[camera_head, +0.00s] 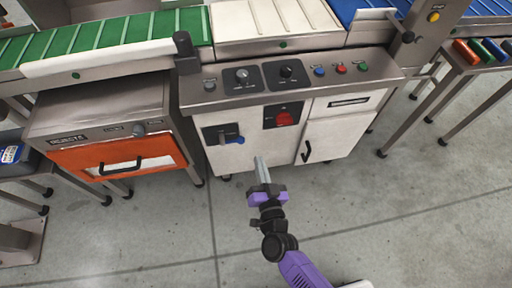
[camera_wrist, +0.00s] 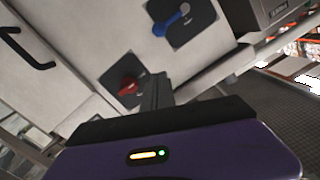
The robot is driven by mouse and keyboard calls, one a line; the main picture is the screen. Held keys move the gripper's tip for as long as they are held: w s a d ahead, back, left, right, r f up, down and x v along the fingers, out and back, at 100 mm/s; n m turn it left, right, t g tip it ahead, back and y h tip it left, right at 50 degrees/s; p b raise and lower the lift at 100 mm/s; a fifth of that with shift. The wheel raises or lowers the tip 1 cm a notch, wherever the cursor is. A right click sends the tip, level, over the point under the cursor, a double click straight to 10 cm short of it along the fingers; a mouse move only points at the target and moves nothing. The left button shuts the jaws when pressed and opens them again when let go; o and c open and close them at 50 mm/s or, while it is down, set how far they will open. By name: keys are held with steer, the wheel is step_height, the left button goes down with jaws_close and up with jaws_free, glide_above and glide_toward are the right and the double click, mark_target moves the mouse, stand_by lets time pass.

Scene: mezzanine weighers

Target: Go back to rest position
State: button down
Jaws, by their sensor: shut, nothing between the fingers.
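My gripper (camera_head: 261,163) is in the middle of the head view, on my purple and black arm. Its fingers are together and empty. They point toward the front of the white control cabinet (camera_head: 266,153), and I cannot tell the exact gap. In the wrist view the closed fingers (camera_wrist: 157,90) show between the red rotary switch (camera_wrist: 130,86) and the blue-handled switch (camera_wrist: 172,24) on the cabinet front. The same red switch (camera_head: 285,118) and blue-handled switch (camera_head: 230,139) show in the head view.
An orange-fronted rejects bin (camera_head: 119,155) stands left of the cabinet. A green conveyor (camera_head: 100,37) runs behind. A metal table (camera_head: 482,66) with coloured cylinders is at the right, and a blue item (camera_head: 12,153) lies at the far left. The grey floor (camera_head: 400,215) in front is clear.

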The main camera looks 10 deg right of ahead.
steer(key=shift+s, duration=0.15)
steer(key=s+r+n+t+y, duration=0.1)
steer(key=s+r+n+y, duration=0.2)
steer(key=r, duration=0.5)
steer(key=s+d+r+n+g+h, duration=0.1)
steer(key=s+d+r, duration=0.3)
steer(key=s, duration=0.6)
steer(key=s+d+r+g+h, duration=0.1)
steer(key=s+d+r, duration=0.3)
steer(key=s, duration=0.6)
steer(key=s+d+r+n+g+h, duration=0.1)
steer(key=s+d+r+g, duration=0.15)
steer(key=s+r, duration=0.45)
step_height(320, 180, up, 11)
steer(key=s+p, duration=0.2)
steer(key=p, duration=1.1)
steer(key=shift+d+t, duration=0.15)
steer(key=shift+t, duration=0.3)
